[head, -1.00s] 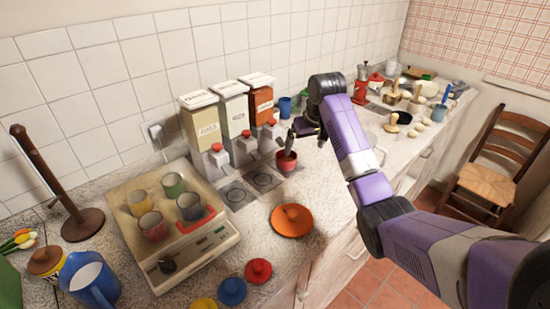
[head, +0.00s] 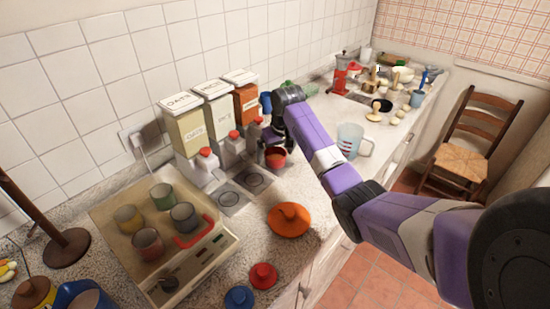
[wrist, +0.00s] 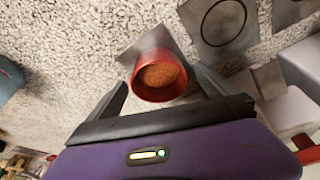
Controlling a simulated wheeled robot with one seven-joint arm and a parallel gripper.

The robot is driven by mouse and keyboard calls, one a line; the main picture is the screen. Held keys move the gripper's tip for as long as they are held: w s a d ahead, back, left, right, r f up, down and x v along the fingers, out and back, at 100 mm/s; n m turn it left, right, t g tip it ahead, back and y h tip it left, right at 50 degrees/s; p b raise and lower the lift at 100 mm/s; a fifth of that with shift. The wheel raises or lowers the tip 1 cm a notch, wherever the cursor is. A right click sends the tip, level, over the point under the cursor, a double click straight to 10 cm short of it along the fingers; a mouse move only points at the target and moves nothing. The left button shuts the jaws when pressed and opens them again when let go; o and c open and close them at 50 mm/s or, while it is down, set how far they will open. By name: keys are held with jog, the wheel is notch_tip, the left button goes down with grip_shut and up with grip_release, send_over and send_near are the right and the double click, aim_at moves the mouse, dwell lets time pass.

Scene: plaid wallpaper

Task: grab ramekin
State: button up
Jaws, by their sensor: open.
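The ramekin looks to be the small red cup (head: 275,157) with orange-brown contents, standing upright on the counter beside the dispensers. In the wrist view the red cup (wrist: 158,76) sits on a grey square plate, between and just beyond my fingers. My gripper (head: 272,140) is right at the cup in the head view, pointing down beside it. In the wrist view my gripper (wrist: 165,90) is open, with one finger on each side of the cup. I cannot tell whether either finger touches it.
Three dispensers (head: 213,117) stand left of my gripper against the tiled wall. An orange lid (head: 288,220) lies in front. A tray with several cups (head: 203,264) is at left. A measuring jug (head: 349,140) stands right of my arm.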

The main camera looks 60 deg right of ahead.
jog(key=shift+w+d+f, duration=0.1)
jog(key=shift+f, duration=0.45)
jog(key=c, duration=1.7)
jog(key=shift+r, duration=0.2)
